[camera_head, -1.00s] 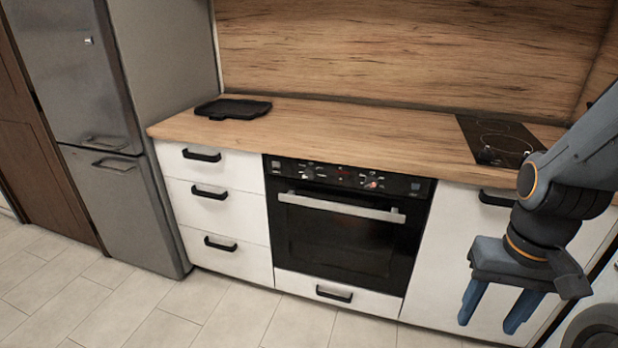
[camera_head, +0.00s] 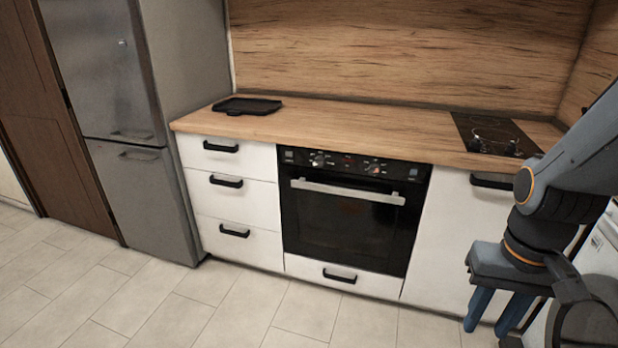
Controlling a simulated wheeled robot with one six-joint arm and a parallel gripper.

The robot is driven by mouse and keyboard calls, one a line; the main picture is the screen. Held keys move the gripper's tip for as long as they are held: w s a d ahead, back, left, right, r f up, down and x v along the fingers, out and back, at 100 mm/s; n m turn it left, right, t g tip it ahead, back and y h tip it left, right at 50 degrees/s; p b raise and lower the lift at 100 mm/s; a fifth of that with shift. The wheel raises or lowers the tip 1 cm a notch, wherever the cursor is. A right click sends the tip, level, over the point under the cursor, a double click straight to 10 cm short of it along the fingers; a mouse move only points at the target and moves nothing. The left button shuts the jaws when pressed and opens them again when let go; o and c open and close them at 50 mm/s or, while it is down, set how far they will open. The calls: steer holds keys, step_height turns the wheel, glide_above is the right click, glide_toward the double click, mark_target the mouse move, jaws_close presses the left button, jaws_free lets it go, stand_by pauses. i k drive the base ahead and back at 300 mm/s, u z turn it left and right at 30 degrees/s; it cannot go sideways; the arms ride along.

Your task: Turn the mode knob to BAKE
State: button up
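The built-in oven (camera_head: 345,222) has a black front and a silver bar handle (camera_head: 347,191). Its control panel (camera_head: 345,163) runs along the top, with a left knob (camera_head: 318,160), a small red display and a right knob (camera_head: 376,170). The labels are too small to read, so I cannot tell which knob is the mode knob or where it points. My gripper (camera_head: 493,318) hangs at the lower right, in front of the right cabinet and well apart from the oven. Its two blue fingers point down, spread apart, with nothing seen between them.
The wooden counter (camera_head: 350,126) carries a black tray (camera_head: 246,106) at left and a black hob (camera_head: 494,135) at right. White drawers (camera_head: 236,203) stand left of the oven, then a grey fridge (camera_head: 113,120). The tiled floor (camera_head: 225,310) in front is clear.

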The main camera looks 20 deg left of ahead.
mark_target(319, 161)
steer(key=z, duration=0.25)
steer(key=i, duration=0.9)
steer(key=u, duration=0.8)
